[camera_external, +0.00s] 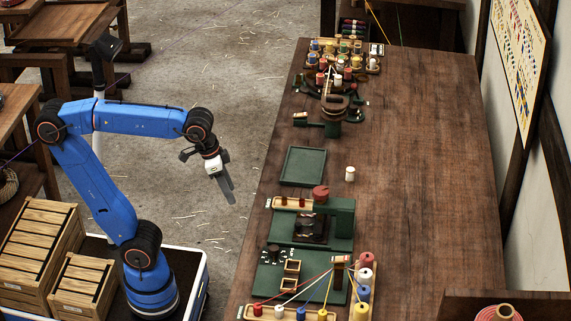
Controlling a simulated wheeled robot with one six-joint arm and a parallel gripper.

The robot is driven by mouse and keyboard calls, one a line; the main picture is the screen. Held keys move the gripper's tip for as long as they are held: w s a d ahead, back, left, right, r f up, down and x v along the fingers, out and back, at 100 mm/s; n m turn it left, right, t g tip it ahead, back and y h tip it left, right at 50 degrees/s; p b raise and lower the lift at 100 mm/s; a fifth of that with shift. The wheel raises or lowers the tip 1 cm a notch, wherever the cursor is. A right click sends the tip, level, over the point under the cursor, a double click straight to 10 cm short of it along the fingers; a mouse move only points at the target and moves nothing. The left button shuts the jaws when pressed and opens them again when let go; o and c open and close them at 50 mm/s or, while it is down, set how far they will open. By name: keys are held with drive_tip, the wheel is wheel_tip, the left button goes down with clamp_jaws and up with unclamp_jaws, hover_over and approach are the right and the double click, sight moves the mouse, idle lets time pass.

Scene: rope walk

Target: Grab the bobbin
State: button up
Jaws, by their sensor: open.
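A small white bobbin (350,174) stands upright and alone on the wooden table (420,190), just right of an empty green tray (303,166). My gripper (226,184) hangs in the air left of the table, over the floor side, with its fingers pointing down. It is open, holds nothing and is well apart from the white bobbin and the tray. The fingers look dark and partly overlap from this angle.
Racks of coloured bobbins (345,58) stand at the table's far end. A green machine (340,222) with a red knob sits nearer. More bobbins with strung threads (362,290) are at the near end. The table's right half is mostly clear. Wooden crates (40,245) stand lower left.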

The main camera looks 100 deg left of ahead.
drive_tip(key=w+a+r+n+g, duration=0.15)
drive_tip(key=w+a+r, duration=0.3)
drive_tip(key=w, duration=0.45)
drive_tip(key=w+a+r+n, duration=0.3)
drive_tip(key=w+a+r, duration=0.15)
drive_tip(key=w, duration=0.45)
drive_tip(key=w+a+r+n+g, duration=0.1)
drive_tip(key=w+a+r+n, duration=0.3)
drive_tip(key=w, duration=0.5)
drive_tip(key=n+g, duration=0.1)
drive_tip(key=n, duration=0.1)
hover_over(349, 169)
drive_tip(key=f, duration=1.1)
drive_tip(key=shift+s+a+f, duration=0.2)
drive_tip(key=shift+f, duration=0.05)
drive_tip(key=shift+w+d+f, duration=0.1)
drive_tip(key=shift+d+f, duration=0.05)
drive_tip(key=shift+f, duration=1.25)
drive_tip(key=shift+w+d+f, duration=0.1)
drive_tip(key=shift+f, duration=1.25)
drive_tip(key=c, duration=1.1)
